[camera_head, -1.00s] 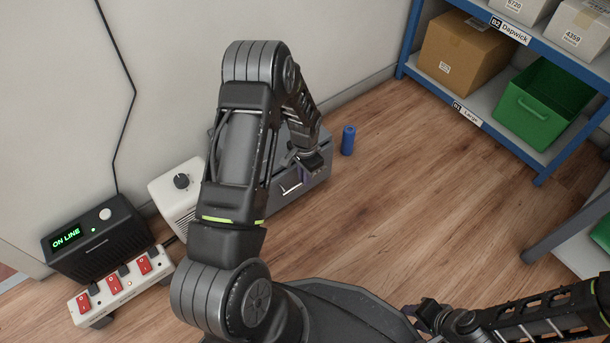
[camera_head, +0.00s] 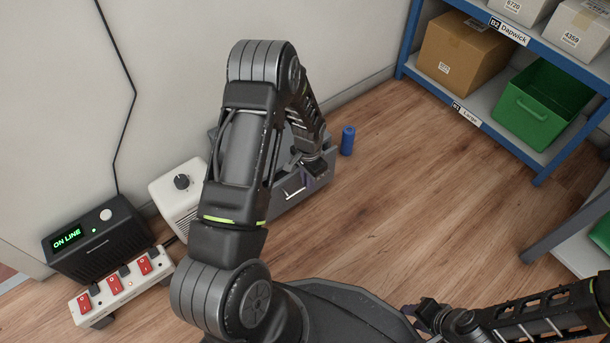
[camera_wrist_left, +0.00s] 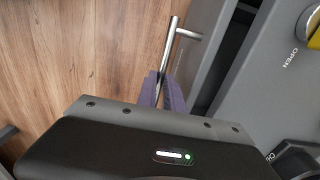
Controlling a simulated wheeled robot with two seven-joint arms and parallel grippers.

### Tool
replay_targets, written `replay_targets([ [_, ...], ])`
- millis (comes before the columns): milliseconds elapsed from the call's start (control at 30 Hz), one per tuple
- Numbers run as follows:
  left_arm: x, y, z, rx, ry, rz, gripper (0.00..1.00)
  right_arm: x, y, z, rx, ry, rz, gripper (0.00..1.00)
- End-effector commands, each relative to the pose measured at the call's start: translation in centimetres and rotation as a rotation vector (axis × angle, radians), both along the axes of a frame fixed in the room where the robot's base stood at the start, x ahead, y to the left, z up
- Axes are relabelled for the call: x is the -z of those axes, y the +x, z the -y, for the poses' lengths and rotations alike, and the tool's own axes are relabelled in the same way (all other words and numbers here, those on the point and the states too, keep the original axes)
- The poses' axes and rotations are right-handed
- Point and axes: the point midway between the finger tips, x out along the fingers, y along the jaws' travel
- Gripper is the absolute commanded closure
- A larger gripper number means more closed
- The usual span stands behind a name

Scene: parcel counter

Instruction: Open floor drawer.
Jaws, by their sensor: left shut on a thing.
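The grey floor drawer (camera_head: 284,206) sits on the floor against the wall, partly hidden behind my left arm. Its metal bar handle (camera_wrist_left: 173,45) crosses in front of the grey drawer front (camera_wrist_left: 203,22) in the left wrist view. My left gripper (camera_head: 309,179) is shut on the handle; its purple fingers (camera_wrist_left: 163,90) close around the bar's near end. A dark gap shows between the drawer front and the unit (camera_wrist_left: 262,85) marked OPEN, so the drawer appears slightly out. My right gripper (camera_head: 415,312) is low at the right, away from the drawer; its jaws are unclear.
A blue cylinder (camera_head: 348,141) stands on the floor just right of the drawer. A white box with a knob (camera_head: 176,198), a black ON LINE box (camera_head: 95,243) and a red-switch strip (camera_head: 120,288) are left. A blue shelf (camera_head: 473,120) stands right. Floor ahead is clear.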

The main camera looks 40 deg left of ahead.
Motion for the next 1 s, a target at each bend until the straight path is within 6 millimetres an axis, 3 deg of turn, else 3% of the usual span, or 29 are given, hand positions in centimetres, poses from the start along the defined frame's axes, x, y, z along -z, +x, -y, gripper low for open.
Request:
replay_targets([
  [300,-0.3,-2.2,7.2,0.008,-0.002,-0.006,1.0,-2.4,-0.3,0.1,-0.004,0.002,-0.009,0.64],
  [600,-0.1,-4.2,13.4,0.006,0.0,-0.004,1.0,-3.4,-0.5,0.1,-0.007,0.003,-0.014,0.64],
  [800,0.0,-4.6,14.9,0.001,0.0,-0.004,1.0,-3.6,-0.6,0.1,-0.008,0.003,-0.016,0.64],
  [1000,0.0,-4.7,15.1,0.001,0.0,-0.003,1.0,-3.6,-0.6,0.1,-0.008,0.003,-0.016,0.64],
])
